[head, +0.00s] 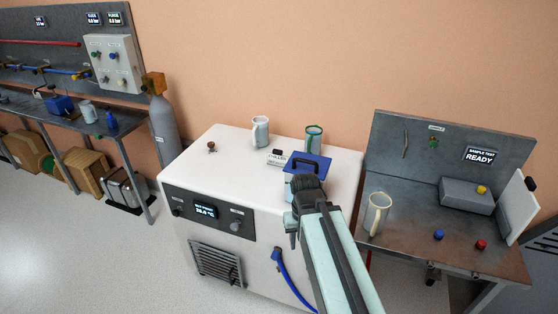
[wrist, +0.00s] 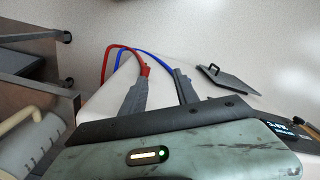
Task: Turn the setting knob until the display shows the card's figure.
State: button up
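The white machine (head: 262,141) has a dark front panel with a lit display (head: 206,211). My gripper (head: 291,228) is at the machine's front edge, right of the panel, apart from the knobs. In the wrist view its fingers (wrist: 163,76) are apart with nothing between them.
A metal bench (head: 410,225) with another mug (head: 376,213) stands at right. A gas cylinder (head: 164,130) stands at left.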

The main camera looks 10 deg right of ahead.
aim_at(235, 227)
jog(key=k, duration=1.1)
jog(key=u, duration=0.55)
jog(key=i, duration=0.8)
jog(key=u, duration=1.6)
jog(key=i, duration=0.2)
jog(key=u, duration=0.3)
